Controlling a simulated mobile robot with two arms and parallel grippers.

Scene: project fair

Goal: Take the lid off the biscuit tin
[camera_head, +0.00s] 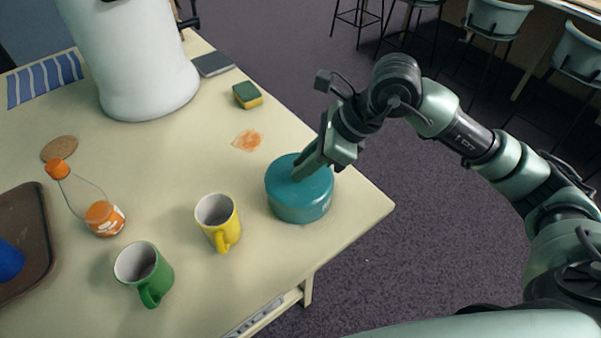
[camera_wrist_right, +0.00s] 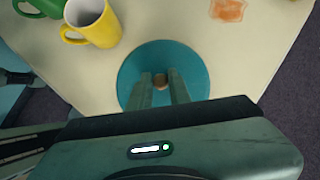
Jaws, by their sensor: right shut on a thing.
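The biscuit tin (camera_head: 299,205) is a round teal tin standing near the table's right corner. Its teal lid (camera_head: 284,173) is on top, level, with no gap that I can see. In the right wrist view the lid (camera_wrist_right: 192,62) shows from above with a small brown knob (camera_wrist_right: 160,80) at its middle. My right gripper (camera_head: 300,172) reaches down onto the lid from the right. In the wrist view its fingers (camera_wrist_right: 161,84) are shut on the knob. My left gripper is not in view.
A yellow mug (camera_head: 220,222) stands just left of the tin, with a green mug (camera_head: 145,272) beyond. An orange stain (camera_head: 247,140) and a sponge (camera_head: 247,95) lie behind the tin. A bottle (camera_head: 102,215) stands left. The table's right edge is close to the tin.

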